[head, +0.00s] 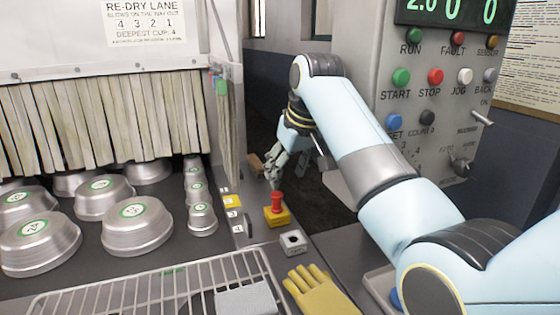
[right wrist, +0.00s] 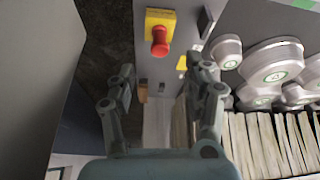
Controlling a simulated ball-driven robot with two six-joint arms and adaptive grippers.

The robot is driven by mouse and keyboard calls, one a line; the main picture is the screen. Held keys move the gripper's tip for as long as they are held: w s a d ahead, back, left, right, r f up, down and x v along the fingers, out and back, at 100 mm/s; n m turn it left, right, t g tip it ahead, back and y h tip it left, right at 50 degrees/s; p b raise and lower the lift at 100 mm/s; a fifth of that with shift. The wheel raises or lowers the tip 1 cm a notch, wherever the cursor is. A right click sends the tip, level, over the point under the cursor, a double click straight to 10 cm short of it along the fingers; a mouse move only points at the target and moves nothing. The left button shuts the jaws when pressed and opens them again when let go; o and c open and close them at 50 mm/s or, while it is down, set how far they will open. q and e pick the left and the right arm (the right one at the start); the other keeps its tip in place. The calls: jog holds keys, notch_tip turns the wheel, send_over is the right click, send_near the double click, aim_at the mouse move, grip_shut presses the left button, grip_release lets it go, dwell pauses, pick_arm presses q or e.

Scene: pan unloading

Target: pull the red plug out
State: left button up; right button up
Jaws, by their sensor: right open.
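The red plug (head: 276,201) stands upright in a small yellow block (head: 277,217) on the grey ledge right of the pans. In the right wrist view the red plug (right wrist: 160,42) and yellow block (right wrist: 159,22) lie just beyond the fingertips, near the middle between them. My right gripper (head: 284,172) is open and empty, behind and above the plug in the head view. Its two fingers (right wrist: 162,75) are spread wide apart in the right wrist view. I see no contact with the plug. My left gripper is out of view.
Upturned metal pans (head: 137,226) stand left, before a strip curtain (head: 85,125). A wire rack (head: 160,285), a grey socket box (head: 293,241) and a yellow glove (head: 322,292) are in front. The control panel (head: 430,110) stands right. A small brown block (head: 255,165) is behind.

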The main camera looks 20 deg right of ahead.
aim_at(279, 196)
jog(key=x, duration=0.5)
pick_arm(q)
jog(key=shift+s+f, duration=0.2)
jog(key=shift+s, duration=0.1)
pick_arm(e)
jog(key=x, duration=0.6)
jog(key=shift+w+r, duration=0.15)
jog(key=shift+c, duration=0.3)
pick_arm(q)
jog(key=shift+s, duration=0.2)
pick_arm(e)
grip_shut()
